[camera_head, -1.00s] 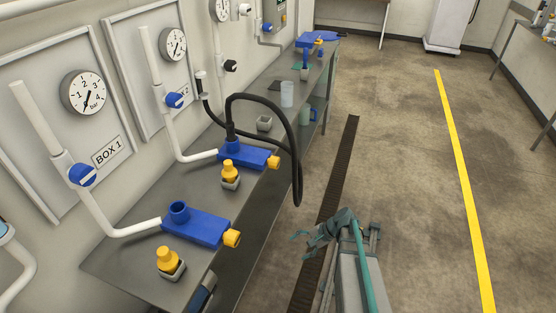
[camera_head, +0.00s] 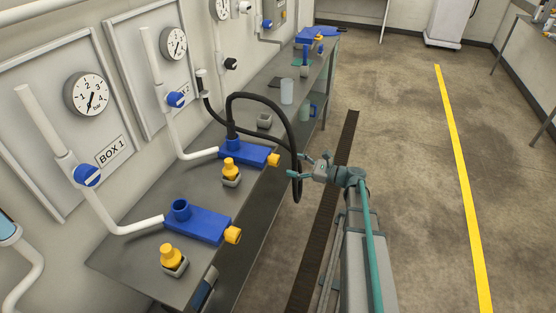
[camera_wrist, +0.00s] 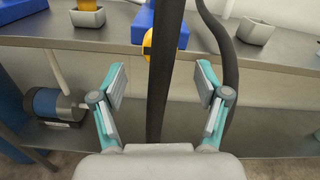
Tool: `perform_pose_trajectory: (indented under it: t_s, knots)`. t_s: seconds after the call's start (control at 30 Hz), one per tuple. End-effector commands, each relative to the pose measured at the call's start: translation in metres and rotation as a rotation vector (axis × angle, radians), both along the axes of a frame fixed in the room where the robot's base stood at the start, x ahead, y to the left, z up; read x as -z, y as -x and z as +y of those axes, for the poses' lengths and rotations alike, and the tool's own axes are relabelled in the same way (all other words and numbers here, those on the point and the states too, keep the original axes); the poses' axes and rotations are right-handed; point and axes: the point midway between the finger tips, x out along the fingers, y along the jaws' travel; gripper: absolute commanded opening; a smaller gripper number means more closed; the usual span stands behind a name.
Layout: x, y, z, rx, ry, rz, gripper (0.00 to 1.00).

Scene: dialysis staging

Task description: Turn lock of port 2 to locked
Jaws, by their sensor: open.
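Two blue port blocks lie on the grey bench. The farther one (camera_head: 243,151), likely port 2, has a black hose (camera_head: 254,97) in its upright socket and a yellow lock knob (camera_head: 273,160) on its right end. In the wrist view the yellow knob (camera_wrist: 147,44) is partly hidden by the hose (camera_wrist: 165,70), and the blue block (camera_wrist: 160,28) is behind it. My gripper (camera_head: 308,167) is open, to the right of the knob and apart from it, off the bench's front edge. In the wrist view the hanging hose passes between my open fingers (camera_wrist: 162,84) or just beyond them; contact cannot be told.
The nearer blue block (camera_head: 195,224) has an empty socket and its own yellow knob (camera_head: 233,235). Yellow caps sit in grey holders (camera_head: 232,181) beside the blocks. A clear beaker (camera_head: 287,91) stands farther back.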

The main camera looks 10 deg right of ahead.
Motion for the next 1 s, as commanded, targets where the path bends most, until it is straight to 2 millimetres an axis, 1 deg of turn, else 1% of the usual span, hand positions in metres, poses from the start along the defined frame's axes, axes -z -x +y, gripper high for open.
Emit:
perform_pose_trajectory:
  t_s: [0.03,0.2,0.4,0.53,0.8,0.87,1.0]
  knots:
    - [-0.002,-0.006,0.009,-0.004,0.0,0.0,0.74]
    - [-0.001,-0.021,0.032,-0.003,0.001,0.001,0.74]
    - [0.0,-0.033,0.05,-0.001,0.001,0.001,0.74]
    - [0.0,-0.036,0.055,-0.001,0.002,0.0,0.74]
    - [0.001,-0.036,0.056,0.0,0.001,0.0,0.74]
    - [0.001,-0.036,0.056,0.0,0.001,0.0,0.66]
    - [0.001,-0.036,0.056,0.0,0.001,0.0,0.43]
